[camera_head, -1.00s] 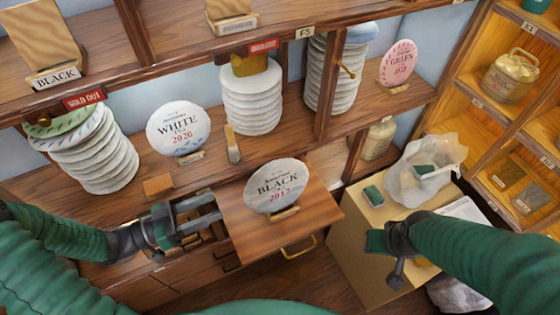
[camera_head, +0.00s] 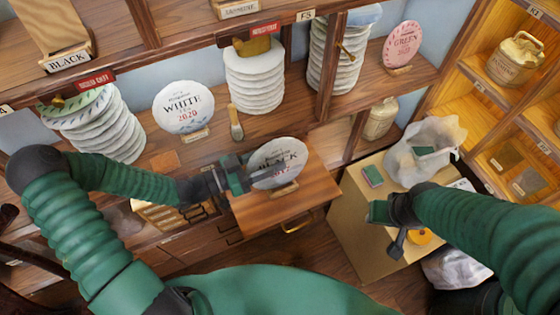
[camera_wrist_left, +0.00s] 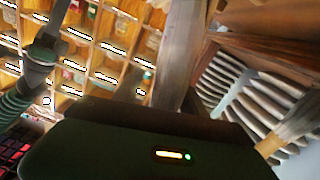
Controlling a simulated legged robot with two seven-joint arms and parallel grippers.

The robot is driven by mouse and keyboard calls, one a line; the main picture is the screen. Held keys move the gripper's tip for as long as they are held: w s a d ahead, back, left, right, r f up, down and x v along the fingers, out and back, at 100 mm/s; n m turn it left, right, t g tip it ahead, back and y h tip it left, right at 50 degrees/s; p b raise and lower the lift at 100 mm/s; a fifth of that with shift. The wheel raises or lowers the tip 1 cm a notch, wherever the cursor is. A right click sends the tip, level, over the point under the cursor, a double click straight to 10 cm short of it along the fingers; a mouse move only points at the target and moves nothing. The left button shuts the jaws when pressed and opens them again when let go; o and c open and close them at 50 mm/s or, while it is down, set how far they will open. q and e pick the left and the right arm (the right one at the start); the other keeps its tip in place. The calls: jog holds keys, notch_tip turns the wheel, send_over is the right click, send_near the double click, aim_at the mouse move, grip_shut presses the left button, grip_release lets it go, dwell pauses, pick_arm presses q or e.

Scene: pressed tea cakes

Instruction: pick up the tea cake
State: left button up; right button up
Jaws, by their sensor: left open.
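The round pale tea cake (camera_head: 283,165), labelled BLACK 2017, stands tilted on a small wooden stand on the brown pull-out board (camera_head: 310,195) in the head view. My left gripper (camera_head: 246,173) is open at the cake's left edge and covers part of it and its label. I cannot tell whether the jaws touch the cake or lie around its edge. The left wrist view has a blurred grey upright shape (camera_wrist_left: 182,55) in the middle that I cannot name surely. My right gripper (camera_head: 385,225) is over the crate at the right; its jaws are unclear.
The WHITE 2020 cake (camera_head: 184,107) stands behind, left of a small brush (camera_head: 236,124). Stacks of pale cakes (camera_head: 255,85) fill the shelf. A tan crate (camera_head: 350,225) with a crumpled white bag (camera_head: 425,150) and a green block (camera_head: 372,176) stands at the right.

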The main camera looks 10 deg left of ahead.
pick_arm(q)
jog(key=shift+w+d, duration=0.1)
jog(key=shift+d, duration=0.05)
jog(key=shift+w+a+f, duration=0.15)
jog(key=shift+a+f, duration=0.05)
jog(key=shift+a, duration=0.15)
jog(key=shift+c, duration=0.3)
jog(key=shift+a, duration=0.15)
jog(key=shift+c, duration=1.1)
jog(key=c, duration=0.5)
jog(key=shift+c, duration=1.2)
jog(key=shift+d, duration=0.3)
grip_shut()
jog(key=shift+a, duration=0.15)
